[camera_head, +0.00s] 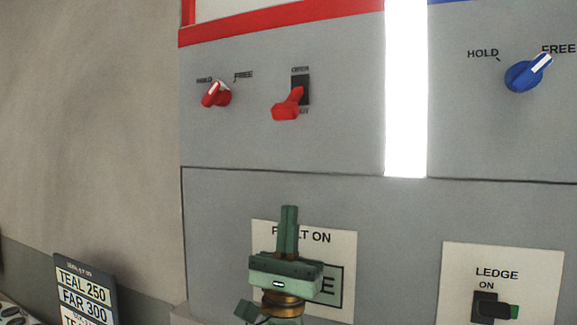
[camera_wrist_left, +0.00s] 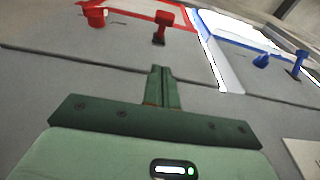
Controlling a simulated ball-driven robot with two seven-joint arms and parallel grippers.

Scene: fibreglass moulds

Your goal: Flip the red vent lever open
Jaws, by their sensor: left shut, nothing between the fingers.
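The red vent lever (camera_head: 288,106) is on the grey panel in the head view, in a black slot (camera_head: 300,88) labelled OPEN above; the lower label is partly covered. The lever's handle end points down and out, at the slot's lower part. It also shows in the left wrist view (camera_wrist_left: 162,28), beyond my fingertips. My left gripper (camera_head: 289,208) is shut and empty, with its fingers pointing up. In the head view it is below the lever, apart from it, in front of a white label plate. My right gripper is not in view.
A red knob (camera_head: 216,94) marked HOLD and FREE sits left of the lever. A blue knob (camera_head: 524,76) is at the far right, past a bright white strip (camera_head: 406,90). A LEDGE switch plate (camera_head: 500,262) is lower right. A dark sign (camera_head: 86,290) stands lower left.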

